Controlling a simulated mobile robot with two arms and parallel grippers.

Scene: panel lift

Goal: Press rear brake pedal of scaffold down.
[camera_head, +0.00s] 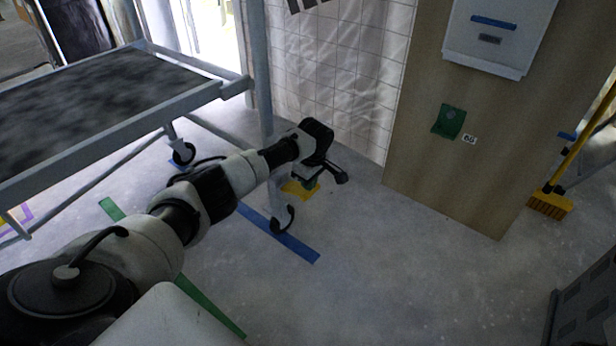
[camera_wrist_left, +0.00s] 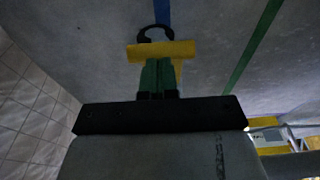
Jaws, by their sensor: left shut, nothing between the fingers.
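The scaffold has a grey metal frame (camera_head: 262,70) and a dark platform (camera_head: 95,95). A caster wheel (camera_head: 283,219) stands under its near right post, on the floor. A yellow brake pedal (camera_head: 300,190) shows beside that caster, partly hidden by my left gripper (camera_head: 309,183). In the left wrist view the pedal (camera_wrist_left: 162,50) is a flat yellow bar in front of the dark caster ring (camera_wrist_left: 155,33). My left gripper's green fingers (camera_wrist_left: 158,76) are shut and empty, and their tips overlap the pedal's edge in that view. I cannot tell whether they touch it. My right gripper is not in view.
Blue tape (camera_head: 285,238) and green tape (camera_head: 210,305) mark the floor. Another caster (camera_head: 183,152) stands farther back. A wooden panel (camera_head: 470,150) with a white box (camera_head: 495,35) stands to the right, beside a yellow broom (camera_head: 551,204). The floor in front of the panel is clear.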

